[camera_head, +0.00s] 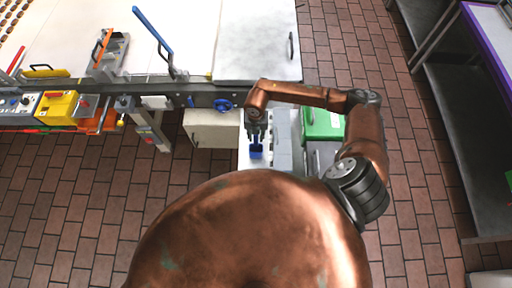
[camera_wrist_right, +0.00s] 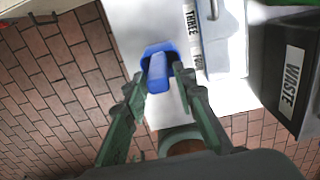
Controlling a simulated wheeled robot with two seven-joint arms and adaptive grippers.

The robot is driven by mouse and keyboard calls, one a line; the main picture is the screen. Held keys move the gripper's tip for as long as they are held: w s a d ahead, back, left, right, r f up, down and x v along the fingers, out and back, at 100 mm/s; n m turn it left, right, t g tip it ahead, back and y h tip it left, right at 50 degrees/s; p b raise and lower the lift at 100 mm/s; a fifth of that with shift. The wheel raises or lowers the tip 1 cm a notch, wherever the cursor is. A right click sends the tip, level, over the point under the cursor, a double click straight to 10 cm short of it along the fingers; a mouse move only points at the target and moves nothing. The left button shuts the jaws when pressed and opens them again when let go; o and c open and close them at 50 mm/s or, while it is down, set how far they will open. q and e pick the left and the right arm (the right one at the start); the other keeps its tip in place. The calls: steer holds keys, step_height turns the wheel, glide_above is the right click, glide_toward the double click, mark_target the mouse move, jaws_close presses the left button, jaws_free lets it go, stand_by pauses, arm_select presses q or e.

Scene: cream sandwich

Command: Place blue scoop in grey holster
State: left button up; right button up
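The blue scoop (camera_head: 256,151) is below my right gripper (camera_head: 257,132), over a white surface. In the right wrist view the scoop (camera_wrist_right: 158,72) lies between the two green-grey fingers of this gripper (camera_wrist_right: 158,76), its handle pointing back toward the palm. The fingers are apart, one on each side of the scoop; whether they press on it cannot be told. A grey unit (camera_head: 282,150) stands just right of the scoop in the head view; I cannot tell whether it is the grey holster. My left gripper is not in view.
A conveyor rail (camera_head: 200,90) and white table (camera_head: 258,45) lie beyond. Brick floor is open at left and right.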

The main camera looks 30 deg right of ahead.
jaws_close()
steer(key=shift+r, duration=0.1)
stand_by(0.3)
